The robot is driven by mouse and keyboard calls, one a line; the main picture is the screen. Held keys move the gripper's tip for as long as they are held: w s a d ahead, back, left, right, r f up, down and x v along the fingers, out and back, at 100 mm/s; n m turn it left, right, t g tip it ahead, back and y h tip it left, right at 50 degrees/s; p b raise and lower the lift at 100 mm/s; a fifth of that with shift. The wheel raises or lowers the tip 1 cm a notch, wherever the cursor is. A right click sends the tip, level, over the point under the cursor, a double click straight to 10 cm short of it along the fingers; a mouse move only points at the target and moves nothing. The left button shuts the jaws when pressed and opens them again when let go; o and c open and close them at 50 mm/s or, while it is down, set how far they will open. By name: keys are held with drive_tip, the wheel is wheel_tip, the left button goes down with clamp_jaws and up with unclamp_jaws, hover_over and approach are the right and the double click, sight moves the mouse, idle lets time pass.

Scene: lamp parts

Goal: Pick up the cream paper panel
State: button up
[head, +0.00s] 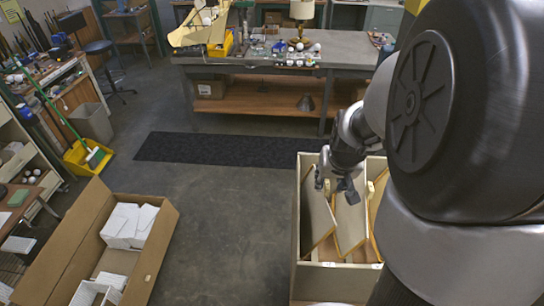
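Several cream paper panels with thin tan edges lean inside a pale open crate at the lower right of the head view. One cream paper panel (317,218) leans at the left side, and another panel (350,222) is in the middle. A third, at the right, is partly hidden by my arm. My gripper (336,184) points down over the upper ends of the left and middle panels. Its fingers look apart, and I see nothing held. Whether a finger touches a panel I cannot tell.
The crate's walls (328,283) surround the panels closely. An open cardboard box (63,250) with white cartons stands at the lower left. A workbench (335,48) with a lamp and bulbs is at the back. A dark mat (215,149) lies on clear floor between.

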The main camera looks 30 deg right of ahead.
sight(328, 188)
drive_tip(key=b+x, duration=0.3)
drive_tip(key=x, duration=0.2)
drive_tip(key=shift+s+f, duration=0.15)
drive_tip(key=shift+f, duration=0.05)
drive_tip(key=shift+a+r, duration=0.1)
drive_tip(key=shift+c, duration=0.6)
clamp_jaws()
